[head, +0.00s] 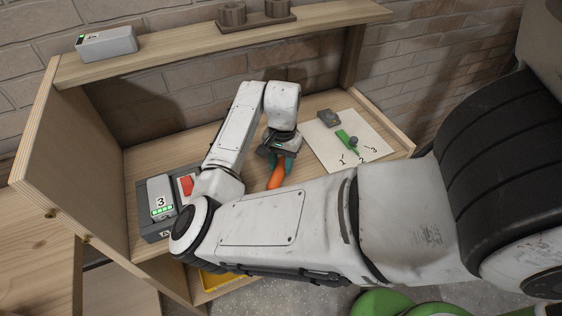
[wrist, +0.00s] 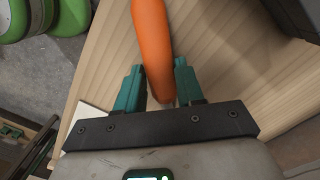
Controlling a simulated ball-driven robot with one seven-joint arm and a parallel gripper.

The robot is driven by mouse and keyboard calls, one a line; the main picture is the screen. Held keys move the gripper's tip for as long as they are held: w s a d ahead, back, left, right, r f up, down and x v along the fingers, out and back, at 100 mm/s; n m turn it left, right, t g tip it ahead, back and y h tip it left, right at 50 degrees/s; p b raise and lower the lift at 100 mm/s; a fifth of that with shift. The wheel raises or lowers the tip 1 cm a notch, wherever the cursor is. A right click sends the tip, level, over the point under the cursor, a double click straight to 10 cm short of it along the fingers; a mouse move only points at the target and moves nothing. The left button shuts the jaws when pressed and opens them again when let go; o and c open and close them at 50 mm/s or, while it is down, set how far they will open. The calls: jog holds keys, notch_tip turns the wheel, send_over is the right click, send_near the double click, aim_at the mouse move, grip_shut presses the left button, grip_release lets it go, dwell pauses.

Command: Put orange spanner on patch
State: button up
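The orange spanner (head: 276,178) lies on the wooden bench, and only its orange part shows clearly. In the wrist view the orange spanner (wrist: 153,45) runs between the two teal fingers. My gripper (head: 279,160) points down over it. In the wrist view my gripper (wrist: 160,85) is open, with a finger on each side and narrow gaps beside the orange part. The likely patch is a white sheet (head: 319,153) marked 1, 2, 3, to the right of my gripper. A green tool (head: 346,140) and a grey block (head: 328,118) lie on it.
A grey device marked 3 (head: 161,196) and a red-topped item (head: 187,185) stand at the bench's left. A shelf (head: 180,45) above holds a grey box (head: 106,43) and a brown holder (head: 256,14). Bare sheet shows near the numbers.

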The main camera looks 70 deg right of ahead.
aim_at(283, 162)
jog(key=o, duration=0.3)
jog(key=shift+o, duration=0.2)
notch_tip(283, 162, up, 12)
jog(key=shift+d+r, duration=0.15)
jog(key=shift+d, duration=0.3)
jog(key=shift+s, duration=0.1)
